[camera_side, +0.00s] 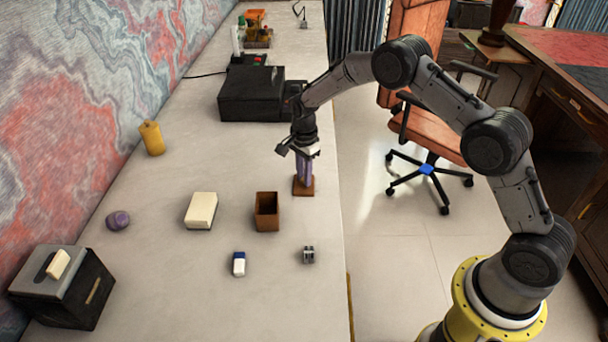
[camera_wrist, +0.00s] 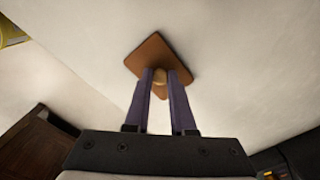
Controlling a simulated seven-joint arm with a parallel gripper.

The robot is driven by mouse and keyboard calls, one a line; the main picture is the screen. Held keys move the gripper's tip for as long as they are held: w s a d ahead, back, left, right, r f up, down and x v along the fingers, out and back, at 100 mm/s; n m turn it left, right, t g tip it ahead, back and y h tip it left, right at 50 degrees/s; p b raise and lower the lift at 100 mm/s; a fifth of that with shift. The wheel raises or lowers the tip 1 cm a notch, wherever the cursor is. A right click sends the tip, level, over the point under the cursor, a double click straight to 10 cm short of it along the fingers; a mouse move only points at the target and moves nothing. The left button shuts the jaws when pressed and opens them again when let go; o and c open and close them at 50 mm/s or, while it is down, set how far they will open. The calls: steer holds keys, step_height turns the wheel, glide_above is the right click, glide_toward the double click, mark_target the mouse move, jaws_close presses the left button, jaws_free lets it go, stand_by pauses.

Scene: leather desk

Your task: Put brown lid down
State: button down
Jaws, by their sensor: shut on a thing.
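The brown lid (camera_side: 303,187) is a flat square with a small tan knob, near the right edge of the desk. My gripper (camera_side: 305,180) points down over it with its purple fingers. In the wrist view my gripper (camera_wrist: 160,77) is shut on the knob of the brown lid (camera_wrist: 156,51). The lid looks level and at or very close to the desk surface; I cannot tell whether it touches. An open brown box (camera_side: 267,213) stands to the left of and nearer than the lid.
A cream block (camera_side: 201,210), a blue-and-white eraser (camera_side: 239,264) and a small grey sharpener-like object (camera_side: 309,254) lie nearby. A black box (camera_side: 252,95) stands behind. A purple lump (camera_side: 118,220), yellow bottle (camera_side: 152,138) and black tissue-type box (camera_side: 62,287) are left.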

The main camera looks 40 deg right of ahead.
steer(key=shift+f, duration=0.2)
steer(key=c, duration=0.8)
jaws_free()
steer(key=shift+o, duration=0.2)
steer(key=shift+r, duration=0.15)
step_height(320, 180, up, 12)
steer(key=shift+r, duration=0.15)
